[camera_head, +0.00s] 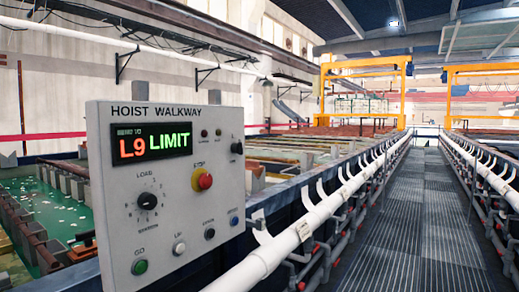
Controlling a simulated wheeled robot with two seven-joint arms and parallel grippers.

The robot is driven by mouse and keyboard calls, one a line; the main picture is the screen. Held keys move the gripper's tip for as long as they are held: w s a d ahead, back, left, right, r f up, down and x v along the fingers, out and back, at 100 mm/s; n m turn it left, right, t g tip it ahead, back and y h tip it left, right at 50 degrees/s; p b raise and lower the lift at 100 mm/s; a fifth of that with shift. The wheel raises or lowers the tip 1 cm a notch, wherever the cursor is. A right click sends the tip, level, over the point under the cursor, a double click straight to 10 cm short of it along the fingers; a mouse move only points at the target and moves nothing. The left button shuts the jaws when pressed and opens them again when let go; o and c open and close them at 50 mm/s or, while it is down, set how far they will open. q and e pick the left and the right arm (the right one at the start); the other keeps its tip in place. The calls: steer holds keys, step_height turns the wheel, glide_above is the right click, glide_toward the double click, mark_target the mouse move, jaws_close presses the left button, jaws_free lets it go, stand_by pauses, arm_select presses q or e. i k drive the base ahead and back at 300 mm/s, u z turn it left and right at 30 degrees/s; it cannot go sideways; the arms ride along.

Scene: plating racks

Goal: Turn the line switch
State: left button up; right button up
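A grey control panel (112,185) headed "HOIST WALKWAY" stands at the left foreground. Its display (152,145) reads "L9" in red and "LIMIT" in green. A black rotary knob (147,201) sits inside a ring of marks on the panel's left, with small lettering above and below. A smaller black knob (237,147) is at the upper right. A red stop button on a yellow collar (202,180) is between them. The lettering is too small to tell which control is the line switch. Neither gripper is in view.
A white pipe (315,218) runs away behind the panel's right side. A grated walkway (420,215) is clear to the right. Green tanks (45,208) lie at left, yellow gantries (365,63) beyond.

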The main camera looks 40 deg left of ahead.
mark_target(236, 148)
steer(key=u, duration=0.6)
steer(key=i, duration=0.8)
steer(key=u, duration=0.95)
